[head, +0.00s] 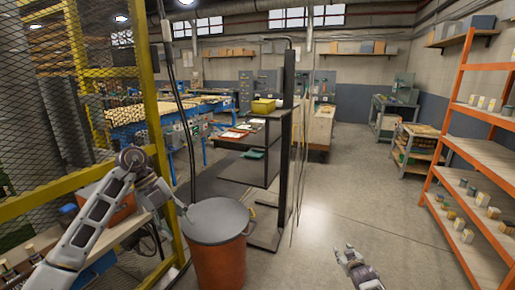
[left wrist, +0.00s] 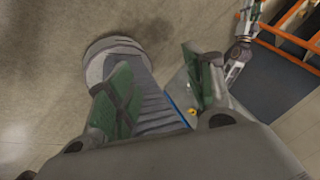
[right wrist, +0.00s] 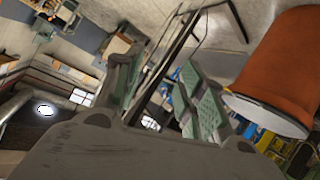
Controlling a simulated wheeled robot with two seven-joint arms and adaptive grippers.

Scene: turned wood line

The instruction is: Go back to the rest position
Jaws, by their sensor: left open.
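My left gripper (head: 183,207) hangs just left of the lidded orange bin in the head view. In the left wrist view its two green-padded fingers (left wrist: 165,85) stand apart with nothing held between them. My right gripper (head: 346,252) is low over the bare floor at the bottom right of the head view. In the right wrist view its green-padded fingers (right wrist: 163,90) are spread, with no object between them.
The orange bin (head: 218,262) with a grey lid stands close in front, beside a dark shelf rack (head: 252,170). A yellow mesh fence (head: 150,95) is at left. Orange shelving (head: 455,95) with small boxes is at right. The concrete floor (head: 345,195) between is clear.

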